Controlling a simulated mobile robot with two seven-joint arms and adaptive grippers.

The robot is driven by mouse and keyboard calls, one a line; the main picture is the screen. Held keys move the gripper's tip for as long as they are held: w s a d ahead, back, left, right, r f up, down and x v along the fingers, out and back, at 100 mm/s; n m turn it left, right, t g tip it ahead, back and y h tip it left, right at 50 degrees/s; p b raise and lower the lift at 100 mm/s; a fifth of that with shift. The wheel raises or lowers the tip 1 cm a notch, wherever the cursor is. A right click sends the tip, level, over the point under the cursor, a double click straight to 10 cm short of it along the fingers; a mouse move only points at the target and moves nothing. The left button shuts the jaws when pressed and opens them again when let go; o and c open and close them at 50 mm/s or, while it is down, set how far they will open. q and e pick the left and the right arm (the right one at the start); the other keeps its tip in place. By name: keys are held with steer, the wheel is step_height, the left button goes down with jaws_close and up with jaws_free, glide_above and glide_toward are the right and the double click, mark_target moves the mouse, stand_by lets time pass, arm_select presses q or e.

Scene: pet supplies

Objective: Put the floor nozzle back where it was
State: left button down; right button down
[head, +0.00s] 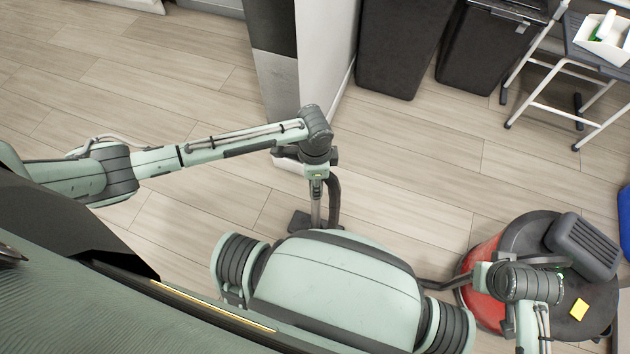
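The floor nozzle (300,222) shows as a dark flat piece low on the floor, partly hidden behind my body. A grey metal tube (316,205) stands nearly upright above it, with a curved black hose (334,198) beside it. My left gripper (316,174) is at the top of this tube, seen from above. Its fingers are not clear, so I cannot tell whether it grips the tube. My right wrist is over the red and black vacuum cleaner (603,290) at the lower right. The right gripper's fingers are hidden or unclear there.
A pale wall end (325,55) stands behind my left arm. Two dark bins (405,45) are at the back. A metal-framed step stand (560,70) with a white tray (600,42) is at the upper right. The wooden floor (420,160) between these and the vacuum is clear.

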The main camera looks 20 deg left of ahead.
arm_select(q)
steer(key=c, duration=1.2)
jaws_free()
steer(key=shift+f, duration=0.15)
steer(key=shift+o, duration=0.2)
steer(key=shift+r, duration=0.35)
step_height(320, 180, up, 12)
steer(key=shift+f+p, duration=0.15)
steer(key=shift+p, duration=0.8)
arm_select(e)
step_height(320, 180, down, 5)
steer(key=shift+s+a+r, duration=0.1)
steer(key=shift+r, duration=0.1)
